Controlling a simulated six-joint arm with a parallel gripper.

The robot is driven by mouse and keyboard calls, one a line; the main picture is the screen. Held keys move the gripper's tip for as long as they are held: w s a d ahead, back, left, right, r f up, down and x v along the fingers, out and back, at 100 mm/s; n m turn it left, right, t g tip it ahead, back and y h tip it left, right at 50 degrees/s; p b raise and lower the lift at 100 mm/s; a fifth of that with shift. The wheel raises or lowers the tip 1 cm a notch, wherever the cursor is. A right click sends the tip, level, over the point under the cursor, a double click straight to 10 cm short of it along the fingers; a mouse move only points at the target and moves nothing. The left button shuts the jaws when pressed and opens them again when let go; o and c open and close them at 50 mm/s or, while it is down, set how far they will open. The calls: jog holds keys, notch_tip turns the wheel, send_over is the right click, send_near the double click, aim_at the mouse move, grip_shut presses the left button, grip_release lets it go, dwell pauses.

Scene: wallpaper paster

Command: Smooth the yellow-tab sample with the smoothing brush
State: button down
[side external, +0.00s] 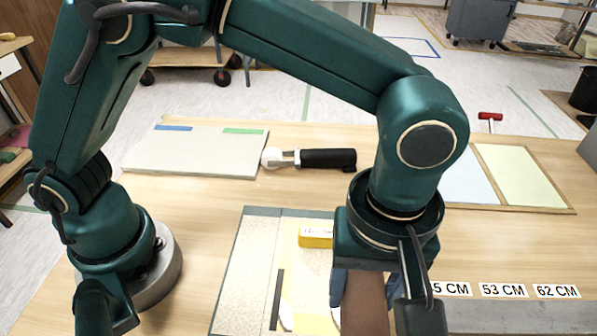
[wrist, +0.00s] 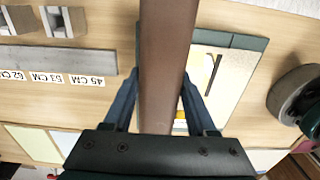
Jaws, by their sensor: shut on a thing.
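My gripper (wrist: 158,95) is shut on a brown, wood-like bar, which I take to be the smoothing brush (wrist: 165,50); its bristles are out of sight. In the side external view the brown brush (side external: 365,303) hangs below my gripper at the right side of the sample board. The lower right of the sample is hidden behind my gripper and the brush. I cannot tell whether the brush touches it.
A seam roller (side external: 325,159) with a black handle lies behind. A pale board (side external: 195,150) with blue and green tabs is at the back left. Framed blue and yellow panels (side external: 520,176) lie right. A grey rail (side external: 500,315) with centimetre labels is front right.

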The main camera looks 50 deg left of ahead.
notch_tip(320, 180, up, 4)
jog(key=shift+f, duration=0.15)
notch_tip(320, 180, down, 7)
jog(key=shift+s+a+f, duration=0.1)
jog(key=shift+f, duration=0.1)
jog(key=s+a, duration=0.5)
jog(key=shift+s+a+f, duration=0.15)
jog(key=shift+s+a, duration=0.95)
jog(key=w+d, duration=0.7)
jog(key=shift+w+d, duration=0.1)
jog(key=shift+d, duration=0.05)
jog(key=s+a, duration=0.6)
jog(key=a, duration=0.1)
jog(key=shift+s, duration=0.4)
jog(key=shift+s+a, duration=0.15)
jog(key=shift+s, duration=0.05)
notch_tip(320, 180, up, 8)
